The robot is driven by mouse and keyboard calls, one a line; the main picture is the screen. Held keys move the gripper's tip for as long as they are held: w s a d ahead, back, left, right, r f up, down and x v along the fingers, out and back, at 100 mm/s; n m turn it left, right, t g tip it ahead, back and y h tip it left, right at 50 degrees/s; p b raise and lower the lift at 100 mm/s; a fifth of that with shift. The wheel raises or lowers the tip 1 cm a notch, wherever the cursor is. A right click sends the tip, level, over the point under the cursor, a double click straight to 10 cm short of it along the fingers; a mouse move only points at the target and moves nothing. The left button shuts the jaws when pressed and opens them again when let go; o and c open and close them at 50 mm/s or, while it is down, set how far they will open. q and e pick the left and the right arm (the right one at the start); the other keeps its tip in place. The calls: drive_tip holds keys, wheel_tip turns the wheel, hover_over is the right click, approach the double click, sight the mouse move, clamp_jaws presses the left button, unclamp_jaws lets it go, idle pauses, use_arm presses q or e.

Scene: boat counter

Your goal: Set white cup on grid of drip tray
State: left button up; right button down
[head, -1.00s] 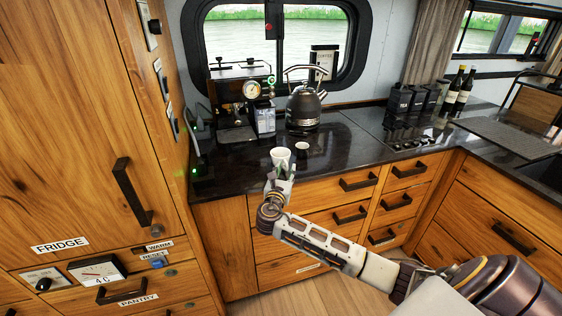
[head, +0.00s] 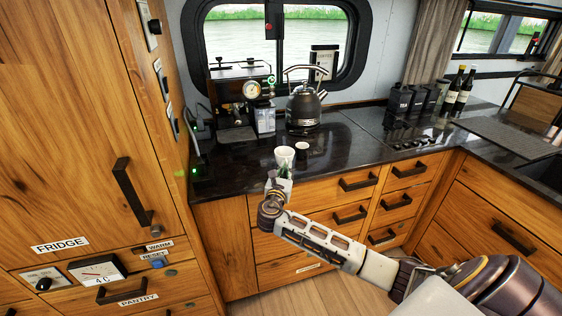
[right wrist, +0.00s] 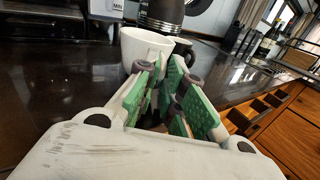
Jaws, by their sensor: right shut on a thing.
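The white cup (head: 284,154) is upright near the front edge of the dark counter. My right gripper (head: 280,172) is at its near side, shut on it. In the right wrist view the cup (right wrist: 139,47) is just beyond the green finger pads (right wrist: 164,92), which close at its handle side. The fingers hide the handle and part of the base, so I cannot tell whether the cup touches the counter. The drip tray (head: 237,135) is low at the front of the espresso machine (head: 232,98), back left; its grid is too small to make out. My left gripper is not in view.
A small dark cup (head: 301,149) with a pale inside stands just right of the white cup. The tall wooden cabinet (head: 100,110) bounds the left. The counter between cup and machine is clear.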

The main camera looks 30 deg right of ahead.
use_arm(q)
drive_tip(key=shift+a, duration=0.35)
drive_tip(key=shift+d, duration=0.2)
use_arm(e)
drive_tip(key=shift+r, duration=0.1)
drive_tip(key=shift+r, duration=0.55)
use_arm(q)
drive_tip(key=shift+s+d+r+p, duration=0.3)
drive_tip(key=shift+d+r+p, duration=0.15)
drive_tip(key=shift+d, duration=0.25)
use_arm(e)
wheel_tip(320, 180, up, 9)
drive_tip(key=shift+f, duration=0.15)
